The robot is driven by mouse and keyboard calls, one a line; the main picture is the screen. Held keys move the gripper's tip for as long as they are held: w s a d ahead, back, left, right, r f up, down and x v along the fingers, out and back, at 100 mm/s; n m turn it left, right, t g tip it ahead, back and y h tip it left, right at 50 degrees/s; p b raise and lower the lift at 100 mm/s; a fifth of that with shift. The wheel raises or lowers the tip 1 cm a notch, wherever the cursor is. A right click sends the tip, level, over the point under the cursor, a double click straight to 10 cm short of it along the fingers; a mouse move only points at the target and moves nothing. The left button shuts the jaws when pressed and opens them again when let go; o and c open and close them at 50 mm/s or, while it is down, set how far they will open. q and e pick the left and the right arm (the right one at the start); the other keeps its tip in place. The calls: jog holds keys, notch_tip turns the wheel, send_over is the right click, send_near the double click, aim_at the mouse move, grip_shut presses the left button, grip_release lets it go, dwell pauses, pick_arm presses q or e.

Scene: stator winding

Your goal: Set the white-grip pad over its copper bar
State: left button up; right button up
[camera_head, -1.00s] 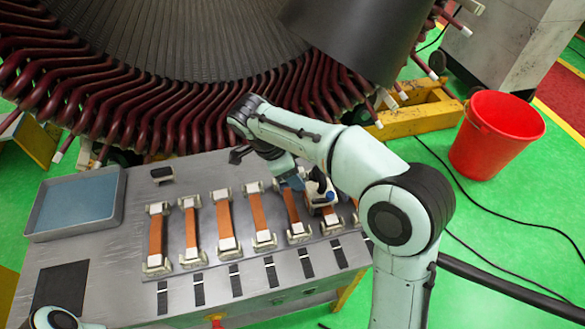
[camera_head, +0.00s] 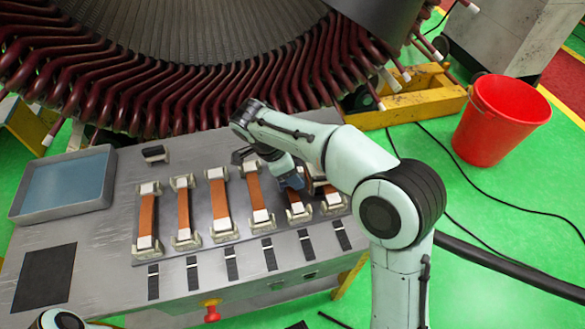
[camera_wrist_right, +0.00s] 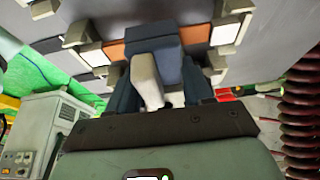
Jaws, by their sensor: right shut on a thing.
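The white-grip pad is held by my right gripper (camera_head: 284,170). In the right wrist view the pad (camera_wrist_right: 154,43) is dark blue-grey, and its white grip (camera_wrist_right: 147,78) sits between the fingers of the gripper (camera_wrist_right: 158,92). The pad lies across the middle of an orange copper bar (camera_wrist_right: 115,51), which shows on both sides of it. I cannot tell whether pad and bar touch. In the head view the blue pad (camera_head: 291,182) is over the back part of a copper bar (camera_head: 295,199) right of centre, partly hidden by my arm. My left gripper is out of view.
Several other copper bars (camera_head: 219,201) lie in pale end holders on the grey bench (camera_head: 110,260). Black strips (camera_head: 231,264) line its front. A blue-bottomed tray (camera_head: 108,188) stands left. The stator's dark red coils (camera_head: 200,95) rise close behind. A red bucket (camera_head: 500,120) stands right.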

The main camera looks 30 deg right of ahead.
jog(key=shift+f, duration=0.55)
jog(key=o, duration=1.2)
jog(key=shift+o, duration=0.2)
jog(key=shift+r, duration=0.1)
jog(key=p+v, duration=0.2)
jog(key=v, duration=1.1)
jog(key=shift+r, duration=0.1)
